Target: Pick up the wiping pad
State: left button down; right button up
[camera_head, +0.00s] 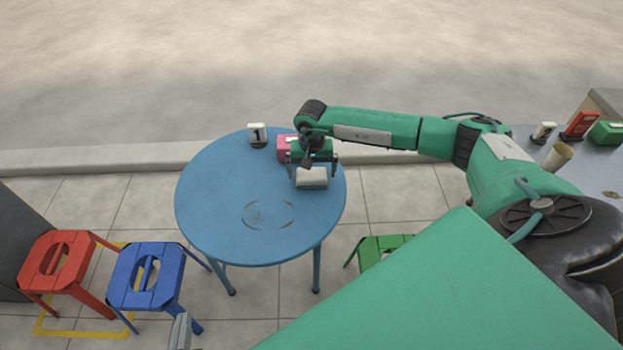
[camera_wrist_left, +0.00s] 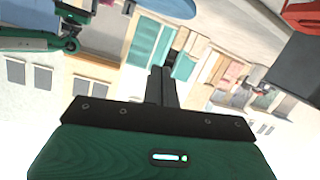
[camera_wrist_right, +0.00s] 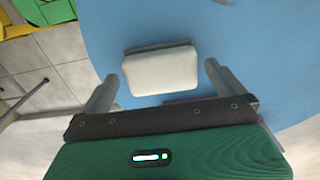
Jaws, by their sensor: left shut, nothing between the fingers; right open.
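The wiping pad, a cream-white block with a darker grey backing edge, lies on the round blue table (camera_head: 225,205). It shows in the head view (camera_head: 312,180) and in the right wrist view (camera_wrist_right: 160,72). My right gripper (camera_head: 312,164) is open just above the pad. In the right wrist view its fingers (camera_wrist_right: 160,80) stand apart on either side of the pad, and I see no grip on it. My left gripper (camera_wrist_left: 162,85) is shut and empty, away from the table. Only its tip shows at the head view's bottom edge (camera_head: 180,332).
A pink box (camera_head: 284,150) and a number 1 marker (camera_head: 257,135) stand at the table's back. A faint ring mark (camera_head: 268,214) lies on the clear front part. Red (camera_head: 57,260), blue (camera_head: 147,275) and green (camera_head: 384,246) stools stand around. A grey counter (camera_head: 595,165) is at right.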

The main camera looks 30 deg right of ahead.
aim_at(311, 174)
jog(key=shift+f, duration=0.95)
pick_arm(q)
jog(key=shift+w+a+r+t, duration=0.25)
jog(key=shift+w+r+t, duration=0.3)
jog(key=shift+r, duration=0.3)
pick_arm(e)
jog(key=shift+c, duration=0.2)
jog(key=c, duration=0.8)
jog(key=shift+r, duration=0.15)
jog(key=shift+r, duration=0.25)
notch_tip(311, 174, up, 2)
jog(key=shift+r, duration=0.1)
pick_arm(q)
jog(key=a+f+g+p, duration=0.1)
jog(key=s+a+f+g+y+p, duration=0.1)
jog(key=g, duration=0.1)
jog(key=s+a+f+g+y, duration=0.1)
jog(key=g, duration=0.1)
jog(key=shift+a+f+p, duration=0.1)
jog(key=shift+p, duration=0.3)
pick_arm(e)
notch_tip(311, 174, up, 17)
